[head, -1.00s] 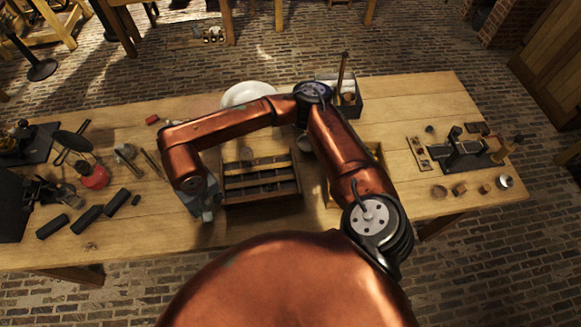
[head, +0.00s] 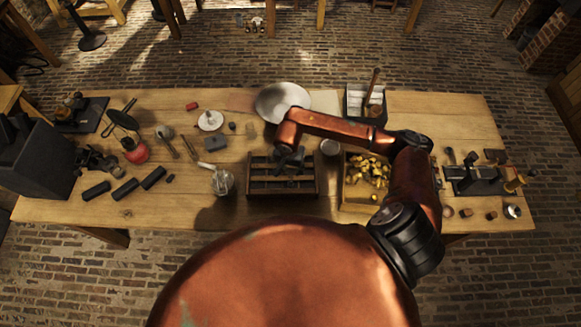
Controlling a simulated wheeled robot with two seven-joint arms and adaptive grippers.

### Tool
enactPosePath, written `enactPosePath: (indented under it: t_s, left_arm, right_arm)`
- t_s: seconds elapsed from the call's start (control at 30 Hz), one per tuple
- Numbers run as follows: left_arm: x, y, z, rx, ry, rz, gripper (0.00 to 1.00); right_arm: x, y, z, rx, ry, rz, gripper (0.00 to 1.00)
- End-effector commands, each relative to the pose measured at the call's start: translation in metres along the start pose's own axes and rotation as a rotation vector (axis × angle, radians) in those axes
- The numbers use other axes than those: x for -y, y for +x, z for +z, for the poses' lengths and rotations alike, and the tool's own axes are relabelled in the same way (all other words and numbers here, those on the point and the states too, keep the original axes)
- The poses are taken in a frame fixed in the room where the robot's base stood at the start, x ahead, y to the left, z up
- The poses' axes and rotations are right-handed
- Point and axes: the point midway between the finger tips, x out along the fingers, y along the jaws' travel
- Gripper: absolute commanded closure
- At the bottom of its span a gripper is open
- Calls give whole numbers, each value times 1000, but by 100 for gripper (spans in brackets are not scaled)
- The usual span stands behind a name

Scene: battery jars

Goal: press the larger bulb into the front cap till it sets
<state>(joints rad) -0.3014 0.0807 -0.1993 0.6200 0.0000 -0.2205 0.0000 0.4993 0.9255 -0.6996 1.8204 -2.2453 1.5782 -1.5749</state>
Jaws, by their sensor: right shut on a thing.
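My right gripper (head: 290,160) is over the dark compartment rack (head: 282,193) near the middle of the bench. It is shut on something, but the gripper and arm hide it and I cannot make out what. I cannot clearly pick out the larger bulb or the front cap. A clear glass jar (head: 223,184) stands just left of the rack, with a pale rod-like piece (head: 207,166) at its upper left. A white saucer (head: 210,121) with a small knob-like thing on it lies behind. My left gripper is not in view.
A wooden crate of yellow pieces (head: 347,196) stands right of the rack, under my arm. A large pale plate (head: 270,98) and a dark box (head: 354,92) are at the back. Black cylinders (head: 125,189) lie at left. The bench front is mostly clear.

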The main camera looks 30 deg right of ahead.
Motion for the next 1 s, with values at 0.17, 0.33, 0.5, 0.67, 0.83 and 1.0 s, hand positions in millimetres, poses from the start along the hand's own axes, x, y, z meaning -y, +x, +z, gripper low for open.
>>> enactPosePath:
  t_s: [0.17,0.33,0.5,0.67,0.83,1.0]
  left_arm:
    - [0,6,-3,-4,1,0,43]
    - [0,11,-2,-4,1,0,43]
    - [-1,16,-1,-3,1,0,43]
    - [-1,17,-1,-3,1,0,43]
    - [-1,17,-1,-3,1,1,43]
    - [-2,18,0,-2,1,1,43]
  right_arm:
    - [0,12,2,1,-1,0,82]
    - [1,26,4,2,-1,0,82]
    - [1,38,6,1,-2,0,82]
    - [1,42,6,1,-3,-1,82]
    - [1,42,6,0,-3,-1,82]
    - [1,42,6,0,-3,-1,82]
